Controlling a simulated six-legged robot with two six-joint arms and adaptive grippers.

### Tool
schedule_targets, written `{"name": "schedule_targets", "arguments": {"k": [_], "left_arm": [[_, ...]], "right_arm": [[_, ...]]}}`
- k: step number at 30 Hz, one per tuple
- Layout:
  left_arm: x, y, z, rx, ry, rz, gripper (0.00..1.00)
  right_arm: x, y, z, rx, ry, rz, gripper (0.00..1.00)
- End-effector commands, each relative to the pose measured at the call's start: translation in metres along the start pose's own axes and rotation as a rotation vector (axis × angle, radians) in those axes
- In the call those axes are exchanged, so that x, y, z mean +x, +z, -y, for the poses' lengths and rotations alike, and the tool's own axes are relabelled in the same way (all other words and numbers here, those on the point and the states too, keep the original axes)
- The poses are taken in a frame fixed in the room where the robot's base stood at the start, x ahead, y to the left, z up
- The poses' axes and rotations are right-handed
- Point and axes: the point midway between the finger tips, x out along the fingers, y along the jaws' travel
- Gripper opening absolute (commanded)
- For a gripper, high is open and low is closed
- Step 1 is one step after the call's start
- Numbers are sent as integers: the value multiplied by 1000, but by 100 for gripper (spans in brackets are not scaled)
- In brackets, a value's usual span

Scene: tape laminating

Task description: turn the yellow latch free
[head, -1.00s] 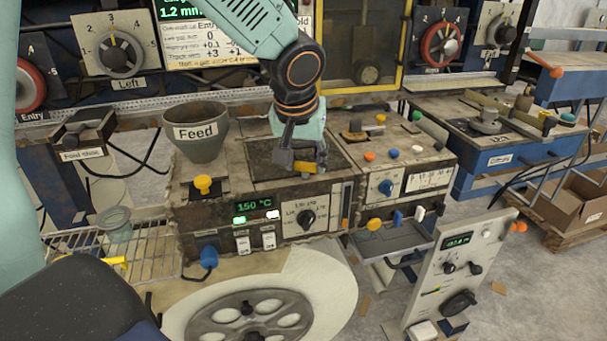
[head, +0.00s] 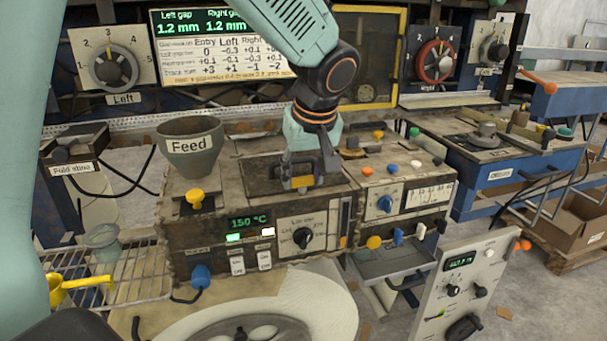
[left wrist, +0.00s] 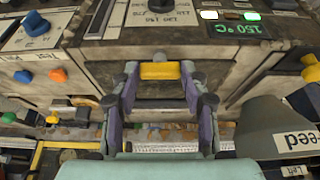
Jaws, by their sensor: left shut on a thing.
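The yellow latch (head: 302,182) sits at the front of the dark recessed panel on top of the middle machine block. My left gripper (head: 301,175) comes down over it from above and is shut on it. In the left wrist view the yellow latch (left wrist: 160,71) lies crosswise between the two fingertips of my left gripper (left wrist: 160,75), one finger at each end. The fingers hide part of the latch in the head view. My right gripper is in neither view.
The grey Feed funnel (head: 188,147) stands left of my left gripper. A yellow knob (head: 195,199) is in front of the funnel. A panel with coloured buttons (head: 367,171) lies to the right.

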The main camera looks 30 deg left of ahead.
Motion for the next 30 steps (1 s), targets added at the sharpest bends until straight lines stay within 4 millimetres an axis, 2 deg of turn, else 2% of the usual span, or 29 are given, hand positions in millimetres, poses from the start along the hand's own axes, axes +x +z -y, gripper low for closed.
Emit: {"name": "schedule_targets", "arguments": {"k": [10, 11, 18, 27, 30], "left_arm": [[-4, -4, -2, -5, 8, -11, 13], [-4, -4, -2, -5, 8, -11, 46], [-2, -2, -1, -3, 4, -7, 66], [-1, -1, 0, -3, 1, -3, 68], [-8, -2, 0, -3, 1, -5, 68]], "right_arm": [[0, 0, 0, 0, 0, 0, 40], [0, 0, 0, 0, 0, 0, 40], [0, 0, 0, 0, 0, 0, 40], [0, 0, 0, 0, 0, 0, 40], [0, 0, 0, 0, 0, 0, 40]]}}
